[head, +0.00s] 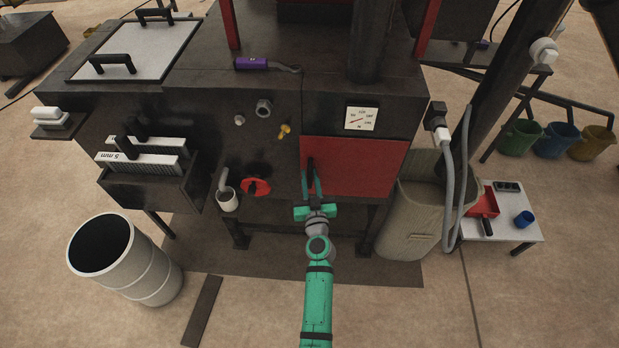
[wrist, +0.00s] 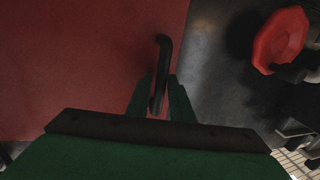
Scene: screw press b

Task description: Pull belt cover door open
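The belt cover door is a flat red panel (head: 362,168) on the front of the dark machine, and it looks flush with the front. It fills the left of the wrist view (wrist: 80,60). Its black bar handle (head: 310,168) stands near the panel's left edge and shows in the wrist view (wrist: 163,50). My green gripper (head: 312,186) is at the handle, with one finger on each side of it. In the wrist view the fingertips (wrist: 160,84) are apart, with a narrow gap visible beside the handle. The lower handle is partly hidden between the fingers.
A red knob (head: 256,187) and a small cup (head: 228,200) are left of the handle. A beige bin (head: 408,228) with a grey hose stands close to the right of the door. A white barrel (head: 128,262) stands on the floor at left.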

